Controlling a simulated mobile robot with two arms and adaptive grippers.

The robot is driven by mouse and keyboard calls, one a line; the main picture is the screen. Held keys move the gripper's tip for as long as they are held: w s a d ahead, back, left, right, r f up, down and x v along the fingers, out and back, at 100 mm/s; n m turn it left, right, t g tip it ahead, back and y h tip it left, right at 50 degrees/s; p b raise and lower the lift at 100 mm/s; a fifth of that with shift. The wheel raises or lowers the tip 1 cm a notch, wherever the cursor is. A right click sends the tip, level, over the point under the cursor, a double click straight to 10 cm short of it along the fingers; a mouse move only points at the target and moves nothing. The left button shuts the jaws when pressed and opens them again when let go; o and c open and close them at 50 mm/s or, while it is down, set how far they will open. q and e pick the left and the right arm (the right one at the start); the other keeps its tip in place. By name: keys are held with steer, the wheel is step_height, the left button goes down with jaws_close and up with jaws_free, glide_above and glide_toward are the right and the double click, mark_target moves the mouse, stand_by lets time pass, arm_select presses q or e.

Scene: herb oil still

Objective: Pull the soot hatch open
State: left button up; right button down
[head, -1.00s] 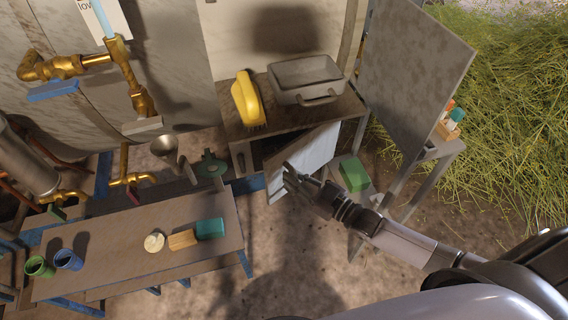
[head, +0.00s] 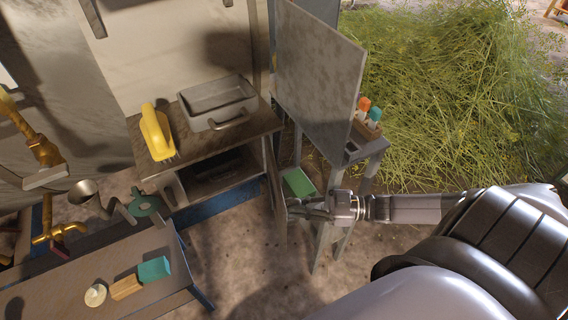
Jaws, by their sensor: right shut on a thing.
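The soot hatch (head: 276,192) is a grey door panel at the right side of the low cabinet (head: 190,200). It stands swung well out and shows nearly edge-on. The dark cabinet opening (head: 222,170) is uncovered. My right gripper (head: 293,208) reaches in from the right and is shut at the hatch's outer part. The exact grip point is hidden by the fingers and the panel edge. My left gripper is out of view.
A grey tray (head: 218,104) and a yellow brush (head: 156,130) sit on the cabinet top. A stand with an upright grey board (head: 318,85) and a green block (head: 298,182) lie close to my right gripper. A bench (head: 95,265) stands at lower left.

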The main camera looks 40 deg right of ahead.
steer(key=shift+d+r, duration=0.2)
steer(key=shift+d, duration=0.45)
steer(key=shift+d+r, duration=0.2)
steer(key=shift+d, duration=0.4)
steer(key=shift+r, duration=0.1)
steer(key=c, duration=1.6)
jaws_free()
steer(key=shift+w, duration=0.15)
steer(key=v, duration=1.2)
steer(key=shift+f, duration=0.55)
